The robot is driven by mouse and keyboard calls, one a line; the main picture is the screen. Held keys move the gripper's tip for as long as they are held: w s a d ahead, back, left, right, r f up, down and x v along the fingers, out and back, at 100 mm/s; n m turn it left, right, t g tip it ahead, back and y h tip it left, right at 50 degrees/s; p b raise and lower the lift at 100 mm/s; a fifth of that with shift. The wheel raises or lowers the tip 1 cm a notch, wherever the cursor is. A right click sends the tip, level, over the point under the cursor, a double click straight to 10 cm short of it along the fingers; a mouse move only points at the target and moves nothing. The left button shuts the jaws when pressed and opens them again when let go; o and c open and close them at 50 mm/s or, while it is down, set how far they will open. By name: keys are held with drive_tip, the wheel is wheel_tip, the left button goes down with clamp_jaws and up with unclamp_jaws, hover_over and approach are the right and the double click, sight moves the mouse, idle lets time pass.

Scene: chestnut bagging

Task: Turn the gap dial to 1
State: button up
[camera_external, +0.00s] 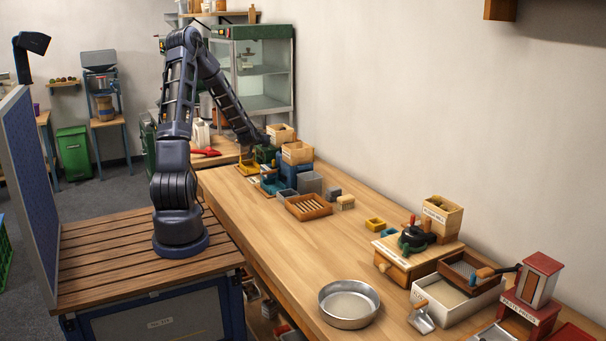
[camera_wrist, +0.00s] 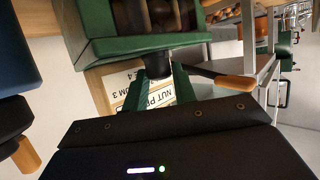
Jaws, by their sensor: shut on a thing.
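In the wrist view a green machine (camera_wrist: 135,48) with dark round parts in its opening fills the top middle. A small dark knob, which looks like the gap dial (camera_wrist: 157,66), sits at its lower edge. My gripper (camera_wrist: 158,82) has its two fingers on either side of this knob and is shut on it. The dial's setting cannot be read. Behind the fingers is a pale label (camera_wrist: 150,98) with partly hidden lettering. In the external view my gripper is at the far end of the bench, by the small green machine (camera_external: 265,154), and details there are too small to tell.
A lever with an orange wooden handle (camera_wrist: 235,82) lies just right of the fingers. A dark blue body (camera_wrist: 18,50) stands close on the left. In the external view wooden boxes (camera_external: 297,152) and a blue machine (camera_external: 287,173) crowd the spot. The mid-bench (camera_external: 270,240) is clear.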

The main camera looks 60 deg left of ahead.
idle(0.3)
drive_tip(key=o, duration=1)
drive_tip(key=shift+s+a+m+t+h, duration=0.2)
drive_tip(key=shift+m+t+h, duration=0.65)
drive_tip(key=shift+m+h, duration=0.45)
drive_tip(key=shift+s+a+m+t+h, duration=0.15)
drive_tip(key=shift+m+t+h, duration=0.7)
drive_tip(key=shift+m+h, duration=0.45)
drive_tip(key=shift+w+a+m+t+h, duration=0.15)
drive_tip(key=shift+m+t+h, duration=0.15)
drive_tip(key=shift+m+h, duration=0.75)
drive_tip(key=shift+a+m+h, duration=0.2)
drive_tip(key=shift+m+h, duration=1.55)
drive_tip(key=shift+h, duration=0.4)
drive_tip(key=v, duration=1.1)
wheel_tip(320, 180, up, 26)
drive_tip(key=shift+d+f, duration=0.1)
drive_tip(key=shift+f, duration=0.1)
